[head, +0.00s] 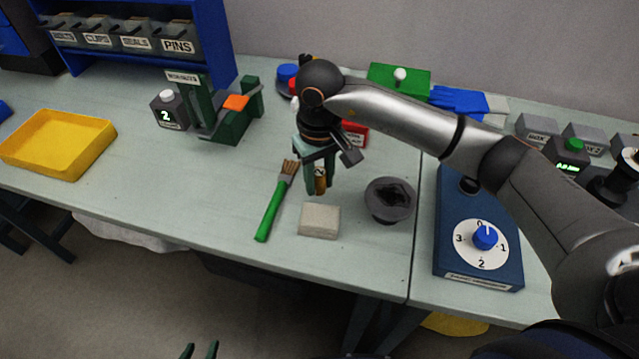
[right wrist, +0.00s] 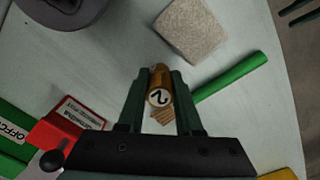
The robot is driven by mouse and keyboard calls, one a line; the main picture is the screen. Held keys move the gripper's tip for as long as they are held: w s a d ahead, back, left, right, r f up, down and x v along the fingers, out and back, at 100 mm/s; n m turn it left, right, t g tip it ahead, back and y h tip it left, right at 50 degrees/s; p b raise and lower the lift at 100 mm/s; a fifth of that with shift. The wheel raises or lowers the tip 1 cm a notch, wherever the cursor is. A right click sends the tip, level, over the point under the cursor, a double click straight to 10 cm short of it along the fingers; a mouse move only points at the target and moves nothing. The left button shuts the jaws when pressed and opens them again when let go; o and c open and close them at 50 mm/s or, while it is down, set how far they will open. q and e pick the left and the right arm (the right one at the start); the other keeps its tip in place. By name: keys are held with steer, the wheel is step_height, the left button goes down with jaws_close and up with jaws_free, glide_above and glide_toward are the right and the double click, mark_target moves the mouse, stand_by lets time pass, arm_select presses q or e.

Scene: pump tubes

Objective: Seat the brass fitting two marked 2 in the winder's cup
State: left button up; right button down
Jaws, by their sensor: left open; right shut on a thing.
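The brass fitting marked 2 (head: 320,183) is between the fingers of my right gripper (head: 318,182), over the middle of the table. In the right wrist view its round white end with a 2 (right wrist: 159,97) faces the camera, and the gripper (right wrist: 160,88) is shut on it. I cannot tell its exact height above the table. A blue box with a numbered dial (head: 482,239) stands at the right, with a dark round part (head: 468,185) at its back, partly under my arm. I cannot tell for certain which part is the winder's cup. My left gripper (head: 199,350) is open and empty at the bottom edge.
A dark grey round holder (head: 390,213) stands right of the fitting. A beige block (head: 319,220) and a green brush (head: 270,215) lie in front and left. A green machine (head: 232,125) and a yellow tray (head: 60,143) are further left. Left-centre table is clear.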

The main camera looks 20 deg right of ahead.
step_height(320, 180, down, 2)
steer(key=shift+f, duration=0.1)
steer(key=shift+f, duration=0.2)
steer(key=c, duration=0.9)
jaws_free()
steer(key=shift+s, duration=0.1)
steer(key=shift+o, duration=0.2)
steer(key=shift+r, duration=0.15)
